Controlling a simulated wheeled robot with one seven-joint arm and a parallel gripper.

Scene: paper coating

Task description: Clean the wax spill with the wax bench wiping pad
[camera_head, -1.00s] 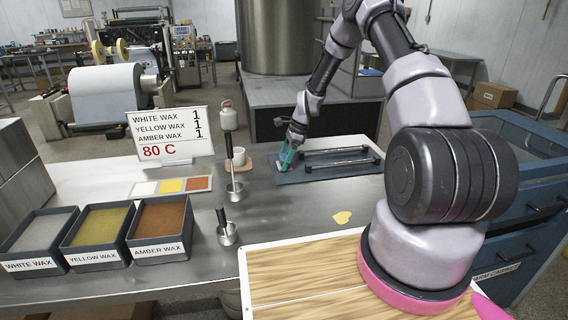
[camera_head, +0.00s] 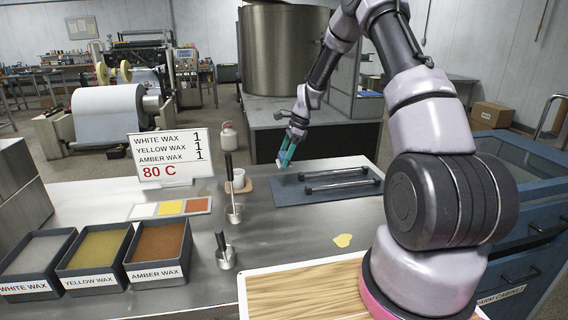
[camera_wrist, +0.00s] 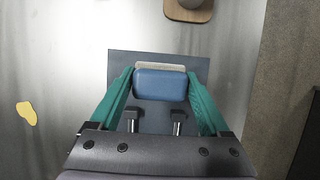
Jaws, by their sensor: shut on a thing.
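The wax spill, a flat pale yellow patch (camera_head: 343,240), lies on the steel bench to the right of the ladles; it also shows at the left of the wrist view (camera_wrist: 27,113). My gripper (camera_head: 284,160) is above the dark grey mat near the bench's far side. In the wrist view its teal fingers are shut on the wiping pad (camera_wrist: 160,84), which has a blue body and a pale strip along its far edge. The pad looks raised above the mat (camera_wrist: 201,62). The gripper is apart from the spill.
White, yellow and amber wax trays (camera_head: 157,255) stand at the left, with a sign (camera_head: 168,157) behind. A wooden board (camera_head: 300,290) is in front.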

